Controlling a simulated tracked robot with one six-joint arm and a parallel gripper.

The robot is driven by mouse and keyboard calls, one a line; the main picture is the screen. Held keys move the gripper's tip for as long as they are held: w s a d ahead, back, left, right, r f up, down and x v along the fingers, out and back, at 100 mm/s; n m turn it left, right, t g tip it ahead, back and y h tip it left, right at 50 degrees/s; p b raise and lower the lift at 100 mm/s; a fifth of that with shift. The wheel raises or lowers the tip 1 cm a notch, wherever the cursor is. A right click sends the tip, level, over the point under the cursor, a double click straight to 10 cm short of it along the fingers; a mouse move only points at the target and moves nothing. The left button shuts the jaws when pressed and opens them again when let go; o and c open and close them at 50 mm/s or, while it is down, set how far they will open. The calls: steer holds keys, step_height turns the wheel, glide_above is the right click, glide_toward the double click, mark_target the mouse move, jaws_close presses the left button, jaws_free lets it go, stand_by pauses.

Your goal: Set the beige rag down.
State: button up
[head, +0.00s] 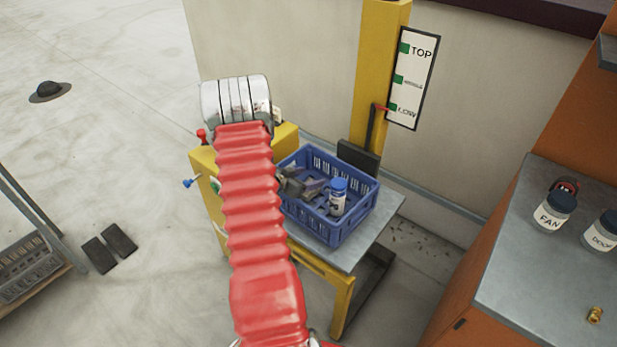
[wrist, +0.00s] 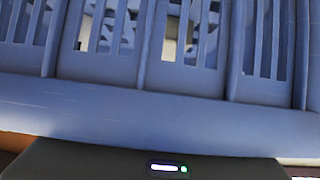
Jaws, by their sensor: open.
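I cannot make out the beige rag for certain in either view. A pale patch (wrist: 170,48) shows through the slots of the blue crate (wrist: 200,118) in the wrist view, but I cannot tell what it is. In the head view the blue crate (head: 345,229) stands on a grey-topped yellow lift table. The dark body of my gripper (wrist: 165,168), with a small light bar, lies along the bottom of the wrist view, close to the slotted crate wall. Its fingertips are out of sight. In the head view my red arm hides part of the crate's left side.
The crate holds a blue-capped bottle (head: 338,195) and jumbled grey-brown items. The lift table (head: 374,222) has bare top at right. A yellow post (head: 379,70) with a level sign (head: 412,78) stands behind. An orange bench with labelled jars (head: 554,213) is at right.

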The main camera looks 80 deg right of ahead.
steer(key=shift+s+a+f, duration=0.1)
steer(key=shift+a+f, duration=0.25)
steer(key=shift+f, duration=0.2)
steer(key=shift+r, duration=0.45)
steer(key=r+v, duration=0.1)
steer(key=v, duration=1.1)
steer(key=shift+d, duration=0.25)
steer(key=shift+w, duration=0.2)
